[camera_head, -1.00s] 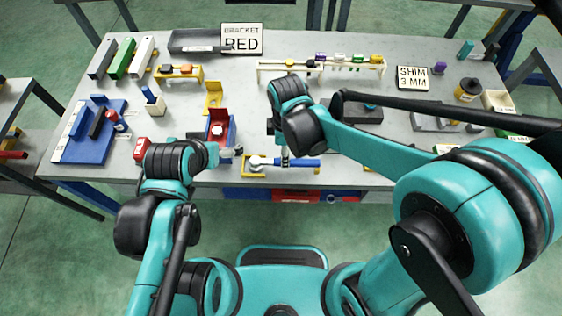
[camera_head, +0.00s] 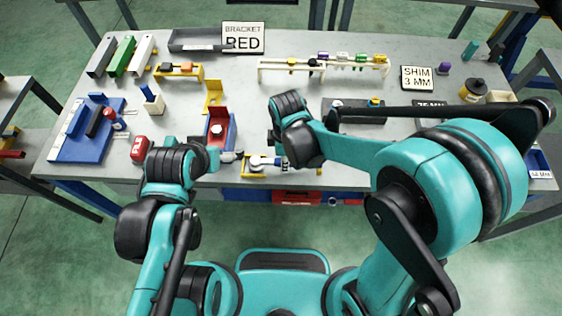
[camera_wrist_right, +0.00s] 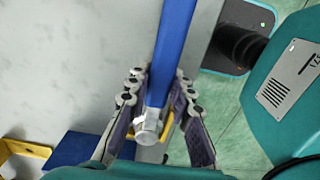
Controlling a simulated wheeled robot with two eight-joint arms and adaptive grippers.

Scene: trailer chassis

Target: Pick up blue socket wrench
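The blue socket wrench has a blue handle (camera_wrist_right: 172,45) and a silver head (camera_wrist_right: 149,128) in the right wrist view. In the head view its head end (camera_head: 256,161) shows at the yellow holder (camera_head: 247,174) on the table's front edge. The rest of the wrench is hidden behind my right wrist. My right gripper (camera_wrist_right: 162,88) has a finger on each side of the handle, tips close against it. It looks shut on the handle near the head. My left gripper (camera_head: 228,156) is left of the holder, small and partly hidden; its opening is unclear.
A red bracket (camera_head: 220,131) in a blue fixture stands behind my left gripper. A cream rack (camera_head: 322,64) with several coloured pieces is further back. The middle of the table is mostly clear.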

